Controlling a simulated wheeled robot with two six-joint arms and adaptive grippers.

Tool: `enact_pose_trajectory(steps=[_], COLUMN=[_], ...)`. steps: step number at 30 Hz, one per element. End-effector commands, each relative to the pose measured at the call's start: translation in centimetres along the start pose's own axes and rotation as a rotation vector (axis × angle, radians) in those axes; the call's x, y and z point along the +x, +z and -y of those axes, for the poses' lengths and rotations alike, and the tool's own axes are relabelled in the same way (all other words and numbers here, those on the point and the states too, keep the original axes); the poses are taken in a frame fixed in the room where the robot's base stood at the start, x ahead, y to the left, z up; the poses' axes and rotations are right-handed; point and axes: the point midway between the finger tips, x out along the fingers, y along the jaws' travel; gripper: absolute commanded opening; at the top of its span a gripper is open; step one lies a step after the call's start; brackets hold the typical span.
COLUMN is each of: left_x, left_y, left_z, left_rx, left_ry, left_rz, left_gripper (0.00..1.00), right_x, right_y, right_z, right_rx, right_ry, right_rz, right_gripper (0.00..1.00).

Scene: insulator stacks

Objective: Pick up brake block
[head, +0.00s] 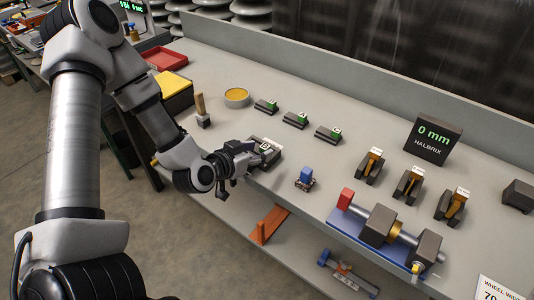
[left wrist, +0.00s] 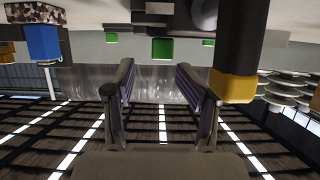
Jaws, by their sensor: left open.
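My left gripper (head: 262,160) is at the front part of the bench, with its fingers beside a small dark block with a pale top (head: 267,146). In the left wrist view its two fingers (left wrist: 161,85) stand apart with nothing between them. Three dark blocks with green tops (head: 296,119) lie in a row behind it. A speckled block with a blue top (head: 305,178) stands to the right of the gripper, apart from it; it also shows in the left wrist view (left wrist: 42,42). I cannot tell for sure which is the brake block. My right gripper is not visible.
The grey bench (head: 355,190) has a display reading 0 mm (head: 433,139), several dark holders with gold parts (head: 408,185) and a shaft fixture (head: 385,228) on the right. A round yellow dish (head: 236,97), a wooden-handled tool (head: 202,110) and a red tray (head: 166,58) are left.

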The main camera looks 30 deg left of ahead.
Motion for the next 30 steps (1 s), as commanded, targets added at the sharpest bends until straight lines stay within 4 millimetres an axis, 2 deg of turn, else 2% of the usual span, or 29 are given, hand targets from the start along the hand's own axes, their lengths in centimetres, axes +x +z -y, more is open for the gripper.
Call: enact_pose_trajectory(steps=[6,13,14,18,30], left_x=[3.5,3.8,3.8,3.8,3.8], left_y=[0.0,0.1,0.1,0.1,-0.1], left_z=[-0.2,-0.2,-0.2,-0.2,-0.2], left_rx=[0.004,-0.002,-0.002,-0.002,-0.002], left_ry=[0.002,0.001,0.001,0.001,0.001], left_rz=[0.002,0.004,0.004,0.004,0.004], left_gripper=[0.54,0.54,0.51,0.01,0.00], right_x=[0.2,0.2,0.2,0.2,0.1], right_y=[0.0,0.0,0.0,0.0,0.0], right_z=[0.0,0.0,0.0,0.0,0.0], right_rx=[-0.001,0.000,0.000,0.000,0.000], right_ry=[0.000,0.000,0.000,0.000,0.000], right_rz=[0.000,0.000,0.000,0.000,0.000], right_gripper=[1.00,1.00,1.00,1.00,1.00])
